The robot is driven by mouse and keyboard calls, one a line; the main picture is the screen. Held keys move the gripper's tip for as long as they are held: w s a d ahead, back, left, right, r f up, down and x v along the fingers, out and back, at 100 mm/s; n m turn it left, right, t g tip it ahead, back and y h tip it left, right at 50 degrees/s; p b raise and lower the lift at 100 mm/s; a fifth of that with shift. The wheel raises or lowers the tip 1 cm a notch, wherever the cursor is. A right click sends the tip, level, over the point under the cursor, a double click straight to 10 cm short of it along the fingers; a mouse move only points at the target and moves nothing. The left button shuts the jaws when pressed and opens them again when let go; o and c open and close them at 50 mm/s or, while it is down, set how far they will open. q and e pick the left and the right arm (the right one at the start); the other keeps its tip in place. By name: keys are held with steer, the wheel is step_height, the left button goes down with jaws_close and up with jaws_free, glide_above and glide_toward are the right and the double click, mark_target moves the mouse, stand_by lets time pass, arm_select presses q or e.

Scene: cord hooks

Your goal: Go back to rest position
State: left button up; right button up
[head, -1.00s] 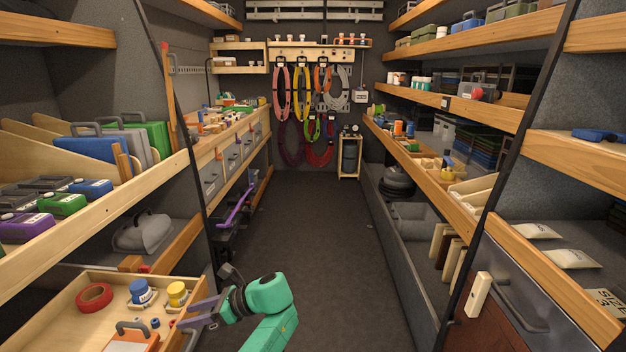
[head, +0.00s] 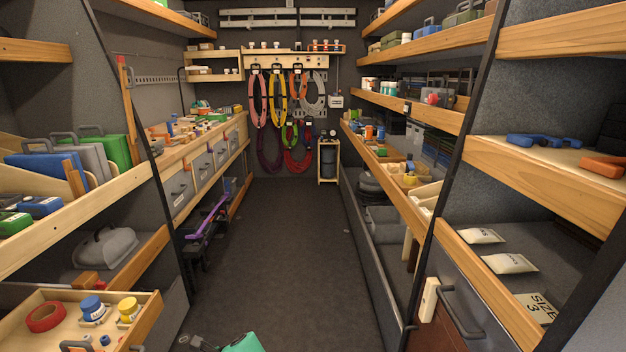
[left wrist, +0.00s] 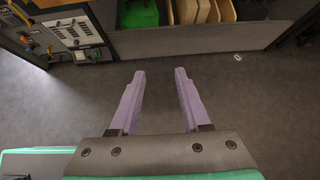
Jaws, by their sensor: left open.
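My left gripper shows in the left wrist view (left wrist: 160,95) with its two purple fingers apart and nothing between them, over the dark floor (left wrist: 230,85). In the head view only a green part of my left arm and a dark wrist part show at the bottom edge. The fingers are out of sight there. My right gripper is in neither view.
Shelves line both sides. Coloured cords (head: 258,100) hang on the back wall. The middle aisle floor (head: 285,250) is clear.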

arm_select(q)
steer(key=s+d+f+n+h+p, duration=0.1)
steer(key=s+f+n+h+p, duration=0.15)
steer(key=s+f, duration=0.6)
steer(key=s+d+f+n+h+p, duration=0.1)
steer(key=s+d+f+n+h, duration=0.15)
steer(key=s+f, duration=0.55)
steer(key=s+f+n+h+p, duration=0.1)
steer(key=s+n, duration=0.4)
steer(key=s, duration=0.6)
steer(key=s+d+f+n+h+p, duration=0.1)
steer(key=s+f+n+h, duration=0.3)
steer(key=s, duration=0.7)
step_height(320, 180, down, 2)
steer(key=shift+s+f+n+t+p, duration=0.2)
steer(key=shift+n+t+p, duration=0.1)
steer(key=shift+n+p, duration=0.4)
steer(key=shift+s, duration=0.1)
